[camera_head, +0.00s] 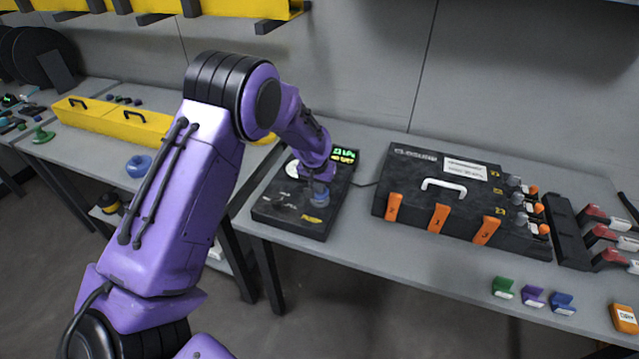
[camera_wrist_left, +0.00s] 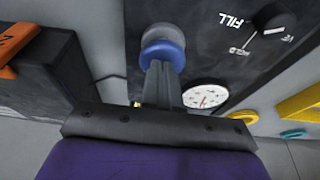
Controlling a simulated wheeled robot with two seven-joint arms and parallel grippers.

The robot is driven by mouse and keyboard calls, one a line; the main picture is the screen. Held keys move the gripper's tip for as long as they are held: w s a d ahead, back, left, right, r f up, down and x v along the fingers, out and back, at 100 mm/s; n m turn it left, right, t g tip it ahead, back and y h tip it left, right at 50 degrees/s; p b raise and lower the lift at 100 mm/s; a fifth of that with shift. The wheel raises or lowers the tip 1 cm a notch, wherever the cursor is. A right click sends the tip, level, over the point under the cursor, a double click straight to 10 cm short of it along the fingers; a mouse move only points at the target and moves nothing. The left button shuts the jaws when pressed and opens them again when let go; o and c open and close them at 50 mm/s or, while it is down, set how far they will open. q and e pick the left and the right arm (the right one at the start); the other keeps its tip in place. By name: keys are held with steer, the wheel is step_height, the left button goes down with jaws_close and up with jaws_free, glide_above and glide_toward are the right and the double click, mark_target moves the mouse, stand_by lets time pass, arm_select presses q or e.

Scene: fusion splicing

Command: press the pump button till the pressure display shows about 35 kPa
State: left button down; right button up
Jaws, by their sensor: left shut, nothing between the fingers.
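The black pump unit (camera_head: 275,208) lies on the bench, with a green and yellow lit display (camera_head: 344,154) at its back edge. The digits are too small to read for sure. A round blue pump button (camera_head: 320,197) sits near its front right; it also shows in the left wrist view (camera_wrist_left: 163,52). My left gripper (camera_head: 319,180) is shut and empty, its fingertips right at the button. I cannot tell whether they touch or press it. A white dial gauge (camera_wrist_left: 205,95) lies beside the fingers in the wrist view, its needle unclear. My right gripper is out of view.
A black case (camera_head: 460,205) with orange latches stands right of the pump unit, a narrow gap between. A knob (camera_wrist_left: 272,18) marked FILL and HOLD is on the unit. Small coloured blocks (camera_head: 533,296) lie at the front right. Yellow boxes (camera_head: 110,122) stand on the left bench.

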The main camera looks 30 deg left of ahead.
arm_select(q)
steer(key=shift+f, duration=0.9)
steer(key=shift+s+d+f, duration=0.1)
steer(key=shift+s+f, duration=0.05)
step_height(320, 180, up, 6)
steer(key=p, duration=0.6)
steer(key=b, duration=0.2)
steer(key=shift+s+b, duration=0.1)
steer(key=shift+b, duration=0.25)
steer(key=b+v, duration=0.1)
steer(key=v, duration=0.7)
steer(key=shift+r, duration=0.2)
